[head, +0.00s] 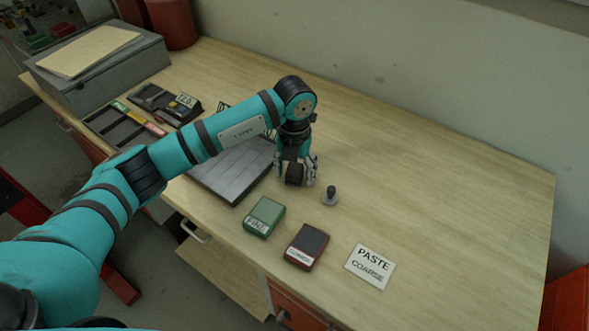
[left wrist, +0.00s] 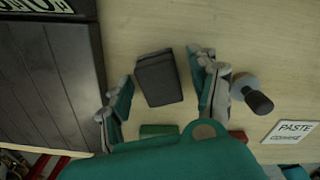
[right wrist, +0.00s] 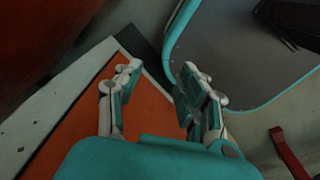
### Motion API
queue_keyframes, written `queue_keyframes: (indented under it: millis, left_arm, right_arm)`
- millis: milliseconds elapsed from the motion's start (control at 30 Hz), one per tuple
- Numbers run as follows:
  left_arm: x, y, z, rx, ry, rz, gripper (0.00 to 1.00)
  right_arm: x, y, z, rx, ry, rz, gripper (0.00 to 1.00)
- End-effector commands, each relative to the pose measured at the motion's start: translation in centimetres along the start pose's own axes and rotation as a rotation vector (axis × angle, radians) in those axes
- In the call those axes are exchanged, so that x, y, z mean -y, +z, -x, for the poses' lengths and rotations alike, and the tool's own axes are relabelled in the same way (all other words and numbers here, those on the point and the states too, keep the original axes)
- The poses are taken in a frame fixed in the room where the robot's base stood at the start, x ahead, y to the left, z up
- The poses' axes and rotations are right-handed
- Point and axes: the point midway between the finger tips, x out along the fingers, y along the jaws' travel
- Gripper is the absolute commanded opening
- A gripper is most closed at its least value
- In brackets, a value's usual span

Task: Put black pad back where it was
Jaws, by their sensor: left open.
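The black pad (head: 294,173) is a small dark block on the wooden table. In the head view it shows between the fingers of my left gripper (head: 296,181), which points down over it. In the left wrist view the pad (left wrist: 160,80) lies between the two spread fingers of the left gripper (left wrist: 163,78), with a gap visible on both sides. The left gripper is open. My right gripper (right wrist: 158,80) shows only in the right wrist view, open and empty, away from the tabletop.
A dark grooved plate (head: 232,172) lies left of the pad. A small knobbed weight (head: 330,197) stands close on the right. A green block (head: 264,216), a red-sided block (head: 306,246) and a PASTE COARSE card (head: 370,266) lie nearer the front edge. The table's right side is clear.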

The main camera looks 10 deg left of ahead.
Motion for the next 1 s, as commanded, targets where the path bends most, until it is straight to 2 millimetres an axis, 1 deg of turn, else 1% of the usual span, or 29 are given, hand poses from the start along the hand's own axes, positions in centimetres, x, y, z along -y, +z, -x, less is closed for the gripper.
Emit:
queue_keyframes:
  millis: [133, 200, 267, 367, 600, 700, 833, 1000]
  left_arm:
    - [0.0, 0.0, 0.1, 0.000, 0.000, 0.000, 0.61]
    - [0.0, 0.0, 0.6, 0.000, 0.000, 0.000, 0.61]
    - [0.0, 0.1, 0.8, 0.003, -0.001, 0.000, 0.61]
    - [0.0, 0.1, 2.4, 0.006, -0.002, -0.001, 0.61]
    - [0.0, 0.1, 7.7, 0.007, -0.001, 0.000, 0.61]
    - [0.0, 0.1, 9.5, 0.005, -0.001, 0.001, 0.61]
    - [0.0, 0.1, 11.3, 0.003, 0.000, 0.000, 0.61]
    - [0.0, 0.0, 12.2, 0.000, 0.000, 0.000, 0.61]
  right_arm:
    - [0.1, 0.0, 0.1, 0.000, -0.001, 0.000, 0.40]
    - [0.2, 0.0, 0.5, 0.000, -0.002, 0.000, 0.40]
    - [0.2, 0.0, -0.1, 0.000, -0.003, -0.001, 0.40]
    - [0.3, 0.1, -0.8, 0.000, -0.004, -0.001, 0.40]
    - [0.5, 0.3, -2.7, 0.001, -0.005, 0.000, 0.40]
    - [0.5, 0.3, -3.2, 0.001, -0.005, 0.000, 0.40]
    - [0.5, 0.4, -3.5, 0.001, -0.005, 0.000, 0.40]
    - [0.5, 0.4, -3.7, 0.001, -0.005, 0.000, 0.40]
